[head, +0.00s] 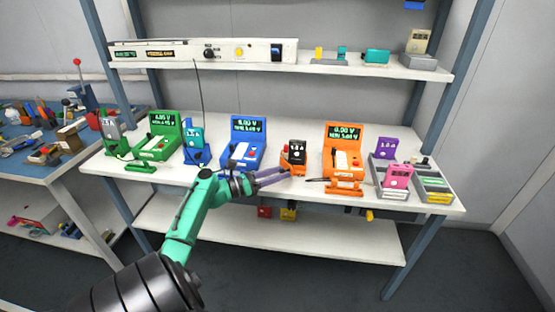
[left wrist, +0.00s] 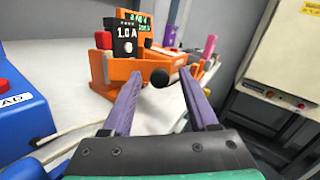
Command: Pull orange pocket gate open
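The orange tester (head: 343,146) stands on the bench right of centre, its screen lit; it also shows in the left wrist view (left wrist: 150,22). Its low orange pocket gate (head: 345,187) is at its front. In the left wrist view an orange bar (left wrist: 178,62) ends in a dark round knob (left wrist: 160,78). My left gripper (head: 286,175) has two purple fingers, spread apart and empty. It points right toward the gate; in the left wrist view (left wrist: 160,92) the knob shows between the fingertips. I cannot tell whether they touch it. My right gripper is out of view.
A black 1.0 A cell (head: 297,152) stands just left of the orange tester. A blue tester (head: 243,148) and a green tester (head: 158,140) are further left. A grey tray (head: 432,185) and a pink cell (head: 398,177) are at right.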

